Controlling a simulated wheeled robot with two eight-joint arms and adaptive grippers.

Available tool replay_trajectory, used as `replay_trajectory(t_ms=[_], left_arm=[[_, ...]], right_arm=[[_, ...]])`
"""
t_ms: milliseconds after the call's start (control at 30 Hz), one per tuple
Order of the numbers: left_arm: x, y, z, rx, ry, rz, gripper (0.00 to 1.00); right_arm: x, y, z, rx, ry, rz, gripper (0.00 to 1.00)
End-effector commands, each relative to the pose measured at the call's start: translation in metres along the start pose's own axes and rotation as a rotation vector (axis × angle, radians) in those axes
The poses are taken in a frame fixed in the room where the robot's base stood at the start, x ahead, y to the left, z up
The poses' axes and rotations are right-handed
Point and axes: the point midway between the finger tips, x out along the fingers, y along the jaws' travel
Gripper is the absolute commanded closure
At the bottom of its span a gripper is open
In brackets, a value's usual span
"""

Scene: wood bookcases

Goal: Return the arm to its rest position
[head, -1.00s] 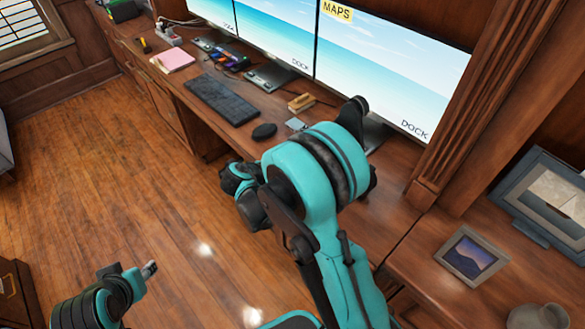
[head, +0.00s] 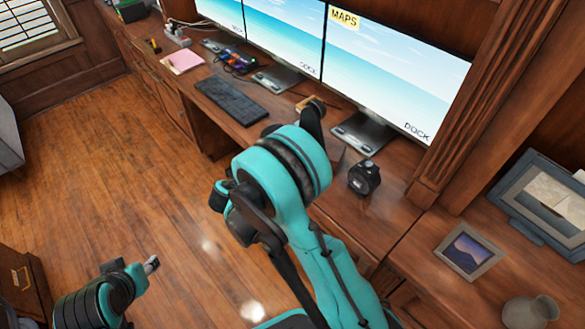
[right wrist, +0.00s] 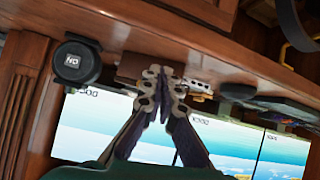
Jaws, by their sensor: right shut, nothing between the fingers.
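My right arm (head: 285,190), teal and black, reaches from the bottom of the head view over the desk's front edge. It hides its own gripper there. In the right wrist view my right gripper (right wrist: 165,75) has its fingertips together with nothing between them. A brown item (right wrist: 133,66) shows behind the fingertips; I cannot tell whether they touch. My left gripper (head: 151,264) hangs over the floor at the lower left of the head view, too small to tell open or shut.
The wooden desk (head: 405,160) carries monitors (head: 390,75), a keyboard (head: 230,100) and a small black round device (head: 364,177), close to my right arm. A picture frame (head: 468,251) and a vase (head: 530,311) stand at right. The floor (head: 120,180) at left is clear.

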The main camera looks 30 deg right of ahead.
Motion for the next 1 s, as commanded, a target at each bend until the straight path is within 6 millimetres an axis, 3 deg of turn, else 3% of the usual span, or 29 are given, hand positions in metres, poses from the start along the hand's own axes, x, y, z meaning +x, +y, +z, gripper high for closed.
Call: replay_trajectory(t_ms=[200, 467, 667, 1000], left_arm=[[-0.002, 0.000, -0.001, 0.000, 0.000, 0.000, 0.60], [-0.002, 0.000, -0.001, 0.000, 0.000, 0.000, 0.60], [-0.002, 0.000, -0.001, 0.000, 0.000, 0.000, 0.60], [-0.002, 0.000, -0.001, 0.000, 0.000, 0.000, 0.60]], right_arm=[[-0.007, -0.002, 0.017, 0.001, 0.000, 0.000, 1.00], [-0.008, -0.001, 0.018, -0.004, -0.004, -0.001, 1.00], [-0.021, 0.007, -0.002, -0.120, -0.091, -0.049, 1.00], [-0.074, 0.054, -0.039, -0.464, -0.311, -0.326, 1.00]])
